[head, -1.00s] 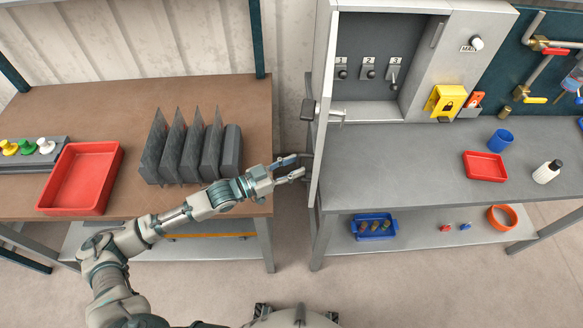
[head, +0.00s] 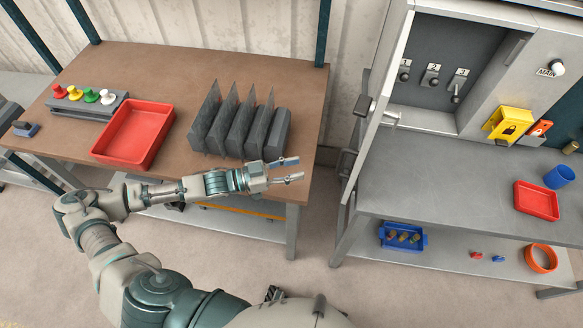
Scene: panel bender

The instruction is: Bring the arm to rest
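My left arm comes in from the lower left and reaches across the front edge of the brown workbench (head: 180,75). Its gripper (head: 293,169) is open, with its two fingers apart and nothing between them. It is in front of the bench's right end, to the right of and nearer than the dark rack of upright plates (head: 240,128). It is apart from the open cabinet door (head: 377,125) to its right. My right gripper is not in view.
A red tray (head: 133,134) and a stand with coloured knobs (head: 88,102) sit on the brown bench. The grey bench (head: 430,180) holds the cabinet with numbered switches (head: 432,75), a yellow lock box (head: 509,124) and another red tray (head: 537,201). A floor gap separates the benches.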

